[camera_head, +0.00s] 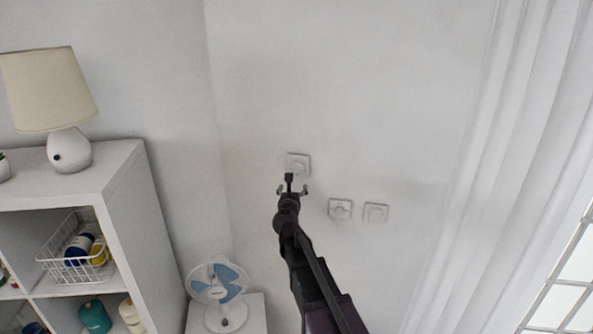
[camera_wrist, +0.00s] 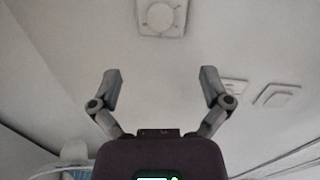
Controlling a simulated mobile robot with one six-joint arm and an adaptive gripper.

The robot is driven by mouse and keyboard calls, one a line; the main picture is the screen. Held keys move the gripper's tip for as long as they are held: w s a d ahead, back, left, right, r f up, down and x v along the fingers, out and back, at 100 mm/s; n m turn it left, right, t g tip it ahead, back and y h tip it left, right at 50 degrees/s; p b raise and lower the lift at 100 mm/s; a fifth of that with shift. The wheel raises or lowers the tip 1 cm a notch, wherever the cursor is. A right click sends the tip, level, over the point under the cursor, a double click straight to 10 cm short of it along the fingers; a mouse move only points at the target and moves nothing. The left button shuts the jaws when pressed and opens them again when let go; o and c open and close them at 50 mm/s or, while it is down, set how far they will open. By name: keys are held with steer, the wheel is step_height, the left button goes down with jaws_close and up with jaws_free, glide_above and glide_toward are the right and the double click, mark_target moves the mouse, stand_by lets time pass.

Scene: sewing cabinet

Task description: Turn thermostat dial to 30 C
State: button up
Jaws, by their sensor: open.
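The thermostat (camera_head: 300,162) is a white square plate on the wall, above and just beyond my gripper (camera_head: 291,190) in the head view. In the wrist view the thermostat's round dial (camera_wrist: 160,16) shows at the top centre, on its square plate. My gripper (camera_wrist: 160,90) is open and empty, its two fingers spread wide below the dial in the picture. It looks apart from the dial. The dial's markings are too small to read, so its setting cannot be told.
Two more white wall plates (camera_head: 340,209) (camera_head: 376,213) sit to the lower right of the thermostat. A small fan (camera_head: 219,285) stands at the lower left, beside a white shelf (camera_head: 150,215) with a lamp (camera_head: 68,148). A white curtain (camera_head: 490,170) hangs at right.

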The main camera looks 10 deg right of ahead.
mark_target(297, 167)
steer(key=x, duration=1.3)
steer(key=shift+d, duration=0.1)
steer(key=shift+r, duration=0.15)
steer(key=c, duration=1.3)
